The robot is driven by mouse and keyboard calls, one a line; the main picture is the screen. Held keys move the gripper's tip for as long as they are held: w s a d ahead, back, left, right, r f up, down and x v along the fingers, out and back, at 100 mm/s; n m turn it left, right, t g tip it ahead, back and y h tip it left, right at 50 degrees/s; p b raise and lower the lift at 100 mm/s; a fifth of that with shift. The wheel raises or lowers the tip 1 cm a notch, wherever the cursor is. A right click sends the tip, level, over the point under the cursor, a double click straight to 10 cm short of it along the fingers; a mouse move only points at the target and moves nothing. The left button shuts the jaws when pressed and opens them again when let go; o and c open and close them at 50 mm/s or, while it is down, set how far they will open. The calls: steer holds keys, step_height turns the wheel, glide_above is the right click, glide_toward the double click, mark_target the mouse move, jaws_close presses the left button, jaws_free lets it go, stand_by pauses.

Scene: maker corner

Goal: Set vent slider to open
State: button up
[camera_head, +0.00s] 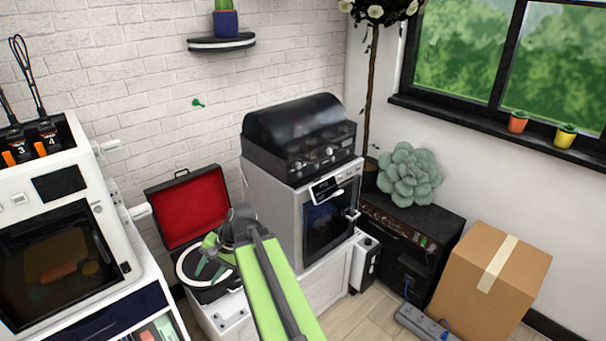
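I cannot pick out a vent slider with certainty in this view. A black-hooded unit (300,128) with several knobs on its front stands on a silver oven-like machine (325,212) with a dark window and a small display. A slim white box (365,262) with a dark front stands low beside it; its details are too small to read. My gripper (207,262), at the end of my green arm, is over the record player, left of the silver machine and apart from it. The fingers are small and partly overlapped, so their opening is unclear.
A record player (203,288) with an open red-lined lid (190,207) is beneath my gripper. A large white machine (62,215) stands left. A black cabinet (412,238), cardboard box (487,285) and power strip (425,325) are right. Some wooden floor (375,320) is clear.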

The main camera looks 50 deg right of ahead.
steer(key=d+r+m+t+b, duration=0.1)
steer(key=d+r+m+t, duration=0.15)
steer(key=d+m, duration=0.4)
steer(key=d+r+m+t+b, duration=0.1)
steer(key=d+r+m+t, duration=0.15)
steer(key=d, duration=0.65)
steer(key=m+t+h+b, duration=0.2)
steer(key=m+t+h, duration=0.55)
steer(key=m, duration=0.95)
glide_toward(300, 167)
steer(key=shift+t+y, duration=0.75)
steer(key=w, duration=0.2)
steer(key=w+d, duration=0.1)
steer(key=w, duration=0.2)
steer(key=w+f, duration=0.1)
steer(key=w, duration=0.2)
steer(key=shift+w+d, duration=0.1)
steer(key=shift+d, duration=0.15)
steer(key=shift+c, duration=0.5)
jaws_close()
